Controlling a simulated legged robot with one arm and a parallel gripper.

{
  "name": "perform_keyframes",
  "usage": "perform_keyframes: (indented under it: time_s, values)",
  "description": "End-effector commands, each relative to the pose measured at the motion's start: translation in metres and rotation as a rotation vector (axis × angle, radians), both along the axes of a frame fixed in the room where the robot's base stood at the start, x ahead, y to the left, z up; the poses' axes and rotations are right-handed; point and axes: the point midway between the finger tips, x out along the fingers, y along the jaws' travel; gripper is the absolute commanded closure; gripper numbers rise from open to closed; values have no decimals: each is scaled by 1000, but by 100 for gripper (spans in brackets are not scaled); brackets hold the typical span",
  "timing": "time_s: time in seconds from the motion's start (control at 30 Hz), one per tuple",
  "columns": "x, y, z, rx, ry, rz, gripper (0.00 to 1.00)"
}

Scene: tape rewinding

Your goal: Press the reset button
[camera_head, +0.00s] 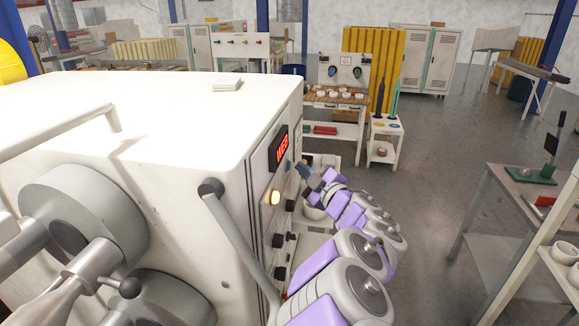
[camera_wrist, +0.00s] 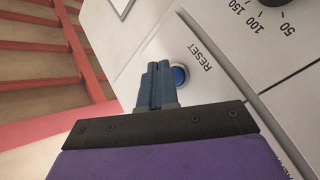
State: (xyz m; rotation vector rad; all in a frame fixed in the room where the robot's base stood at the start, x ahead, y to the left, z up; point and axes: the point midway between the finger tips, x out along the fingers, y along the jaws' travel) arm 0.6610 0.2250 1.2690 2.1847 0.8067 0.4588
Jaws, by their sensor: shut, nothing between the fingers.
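The reset button is a round blue button (camera_wrist: 179,76) in a metal ring on a white panel, with the word RESET printed beside it, in the wrist view. My gripper (camera_wrist: 158,68) is shut and empty, its blue-grey fingertips just left of the button and overlapping its edge in the picture. I cannot tell whether they touch it. In the head view my gripper (camera_head: 304,170) is at the front panel of the white machine (camera_head: 170,110), near the red display (camera_head: 279,148). The button is hard to make out there.
A lit yellow button (camera_head: 275,197) and several black knobs sit on the same panel. A grey bar handle (camera_head: 235,240) stands out from the machine's side, left of the arm. A grey workbench (camera_head: 510,195) stands at right, with open floor between.

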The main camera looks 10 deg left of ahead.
Motion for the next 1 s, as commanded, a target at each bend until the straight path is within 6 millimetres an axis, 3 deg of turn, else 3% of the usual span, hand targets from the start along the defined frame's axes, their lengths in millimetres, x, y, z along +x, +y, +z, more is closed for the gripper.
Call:
perform_keyframes:
  time_s: [1.0]
  values:
    - [-1, 10, 1, 0, -1, 1, 100]
